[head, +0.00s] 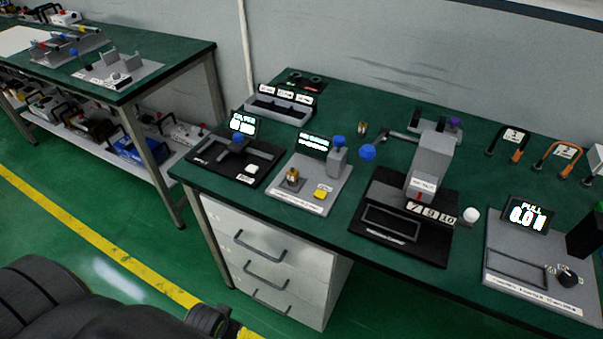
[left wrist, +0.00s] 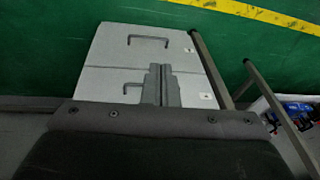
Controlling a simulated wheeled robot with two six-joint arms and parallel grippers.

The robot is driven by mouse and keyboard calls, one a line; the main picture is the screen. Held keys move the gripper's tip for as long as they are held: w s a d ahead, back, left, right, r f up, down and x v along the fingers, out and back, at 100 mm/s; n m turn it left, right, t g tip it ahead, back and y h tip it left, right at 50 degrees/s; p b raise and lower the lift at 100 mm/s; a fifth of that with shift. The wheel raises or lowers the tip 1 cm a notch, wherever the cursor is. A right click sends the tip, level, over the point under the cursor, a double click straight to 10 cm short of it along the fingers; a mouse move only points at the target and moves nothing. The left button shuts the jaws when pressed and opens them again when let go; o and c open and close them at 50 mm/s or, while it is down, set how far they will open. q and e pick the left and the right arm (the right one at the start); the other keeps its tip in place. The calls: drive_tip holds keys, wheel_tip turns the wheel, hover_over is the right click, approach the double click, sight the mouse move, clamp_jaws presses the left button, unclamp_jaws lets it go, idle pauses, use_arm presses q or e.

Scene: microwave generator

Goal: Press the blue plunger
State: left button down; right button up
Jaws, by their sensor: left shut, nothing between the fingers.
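A small blue plunger-like cap (head: 338,141) stands upright on a grey block at the back right of a light grey device (head: 290,197). That device also has a small screen, a brass fitting and a yellow button (head: 320,194). Other blue knobs are a ball on a lever (head: 367,152) to the right and a knob on the black caliper device (head: 237,138) to the left. My left gripper (left wrist: 161,68) is shut and empty in the left wrist view, with the drawer cabinet behind it. It is away from the blue cap. My right gripper is not in view.
The green workbench (head: 330,242) also holds a black press with number tiles (head: 405,222) and a pull gauge (head: 537,262). White drawers with handles (head: 262,262) are under its left end. A second bench (head: 180,55) stands at the back left. Green floor with a yellow line is open in front.

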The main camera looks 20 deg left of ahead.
use_arm(q)
drive_tip(key=w+d+r+t+p, duration=0.15)
drive_tip(key=w+r, duration=0.35)
drive_tip(key=r, duration=0.5)
drive_tip(key=w+d+r+t+p, duration=0.1)
drive_tip(key=w+r+t, duration=0.1)
drive_tip(key=w+r, duration=0.65)
drive_tip(key=w+d+r+t+h, duration=0.1)
drive_tip(key=w+d+r+t, duration=0.3)
drive_tip(key=w+r, duration=0.5)
drive_tip(key=w+d+r+m+t+h, duration=0.1)
drive_tip(key=w+d+r+t, duration=0.3)
drive_tip(key=w+r, duration=0.6)
wheel_tip(320, 180, up, 4)
drive_tip(key=shift+d+t, duration=0.4)
drive_tip(key=shift+t, duration=0.05)
drive_tip(key=shift+w, duration=0.2)
drive_tip(key=p, duration=0.2)
hover_over(339, 145)
drive_tip(key=s, duration=0.1)
wheel_tip(339, 145, down, 2)
drive_tip(key=f, duration=0.3)
drive_tip(key=shift+a+f+p, duration=0.25)
drive_tip(key=shift+a+p, duration=0.1)
drive_tip(key=shift+p, duration=0.05)
drive_tip(key=shift+f, duration=0.5)
